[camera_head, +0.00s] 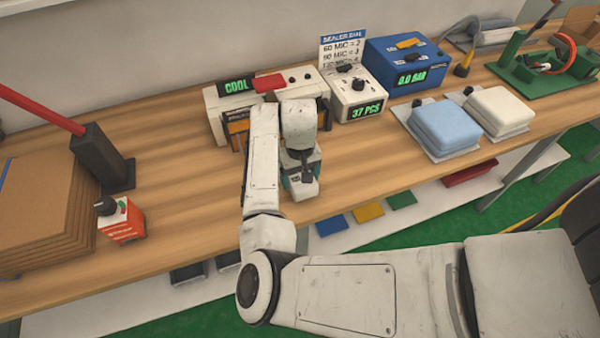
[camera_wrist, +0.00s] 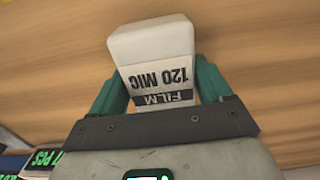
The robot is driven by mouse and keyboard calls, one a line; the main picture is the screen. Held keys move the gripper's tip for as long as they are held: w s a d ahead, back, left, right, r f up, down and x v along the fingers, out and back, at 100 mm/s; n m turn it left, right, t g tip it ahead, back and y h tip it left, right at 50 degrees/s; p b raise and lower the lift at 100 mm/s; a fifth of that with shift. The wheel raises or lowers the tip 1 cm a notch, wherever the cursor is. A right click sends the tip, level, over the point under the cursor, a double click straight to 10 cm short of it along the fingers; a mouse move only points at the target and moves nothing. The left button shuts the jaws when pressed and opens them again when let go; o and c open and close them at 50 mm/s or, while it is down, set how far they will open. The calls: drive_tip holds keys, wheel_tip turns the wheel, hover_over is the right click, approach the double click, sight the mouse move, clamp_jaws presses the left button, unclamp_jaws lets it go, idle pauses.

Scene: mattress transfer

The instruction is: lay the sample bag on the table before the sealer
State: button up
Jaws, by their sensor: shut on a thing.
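The sample bag (camera_wrist: 150,42) is a small white pouch printed "FILM 120 MIC", upside down in the wrist view. My gripper (camera_wrist: 158,88) is shut on it, one teal finger at each side. In the head view my gripper (camera_head: 301,172) points down over the front part of the wooden table (camera_head: 185,190); the bag is not clearly visible there. I cannot tell whether the bag touches the table. The sealer (camera_head: 214,106), a pale machine with a green "COOL" display, stands behind my gripper, partly hidden by my arm.
A white dial box (camera_head: 356,96) with a "37 PCS" display and a blue box (camera_head: 408,62) stand right of the sealer. Blue (camera_head: 445,124) and cream (camera_head: 499,108) stacks lie further right. Cardboard (camera_head: 45,205) and a red-white box (camera_head: 121,220) are left. Bare wood lies between.

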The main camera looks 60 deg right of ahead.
drive_tip(key=shift+f+b, duration=0.3)
drive_tip(key=shift+f, duration=0.55)
idle(0.3)
drive_tip(key=o, duration=1.1)
drive_tip(key=shift+c, duration=0.2)
wheel_tip(320, 180, up, 11)
drive_tip(key=shift+f+b, duration=0.1)
drive_tip(key=shift+b, duration=0.3)
